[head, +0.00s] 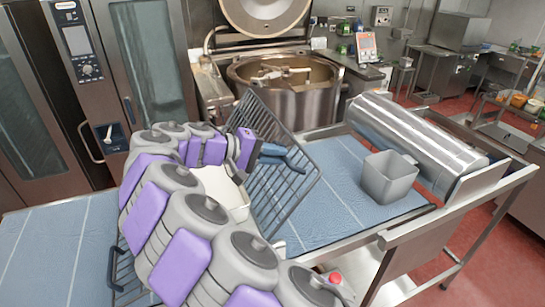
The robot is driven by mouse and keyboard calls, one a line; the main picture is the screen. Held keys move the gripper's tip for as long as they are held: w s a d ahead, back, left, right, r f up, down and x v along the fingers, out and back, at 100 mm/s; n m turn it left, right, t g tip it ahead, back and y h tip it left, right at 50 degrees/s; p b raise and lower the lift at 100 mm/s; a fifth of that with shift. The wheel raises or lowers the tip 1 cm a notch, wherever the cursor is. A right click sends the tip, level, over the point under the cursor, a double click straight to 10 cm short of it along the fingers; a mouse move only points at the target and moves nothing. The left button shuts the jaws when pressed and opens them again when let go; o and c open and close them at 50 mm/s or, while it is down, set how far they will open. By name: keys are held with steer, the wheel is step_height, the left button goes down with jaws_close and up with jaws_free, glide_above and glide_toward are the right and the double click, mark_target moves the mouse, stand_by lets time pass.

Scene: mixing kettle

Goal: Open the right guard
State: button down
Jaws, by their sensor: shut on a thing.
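A dark wire-grid guard (292,192) stands tilted up over the blue belt in the middle of the head view. My gripper (284,157) reaches it from the left, and its blue-grey fingers are shut at the guard's bars. The exact grip point is small and partly hidden. A second piece of dark wire frame with a handle (113,268) shows at the lower left. My arm hides most of it, so I cannot tell whether it belongs to a separate guard. A white part (222,188) lies between my arm and the raised guard, partly hidden.
The blue belt (345,200) runs left to right under the guard. A grey square container (388,177) stands on its right part, beside a large steel cylinder (415,140). The open mixing kettle (285,85) is behind. Ovens (125,60) stand at the left. Red floor shows at the right.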

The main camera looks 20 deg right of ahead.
steer(key=shift+a+r, duration=0.15)
steer(key=shift+a, duration=1)
steer(key=c, duration=1.1)
jaws_free()
steer(key=shift+d, duration=0.25)
steer(key=shift+a+r, duration=0.1)
steer(key=shift+a, duration=0.05)
steer(key=p+v, duration=1)
steer(key=v, duration=0.7)
steer(key=shift+a+f, duration=0.25)
steer(key=shift+f, duration=0.1)
steer(key=shift+w, duration=0.1)
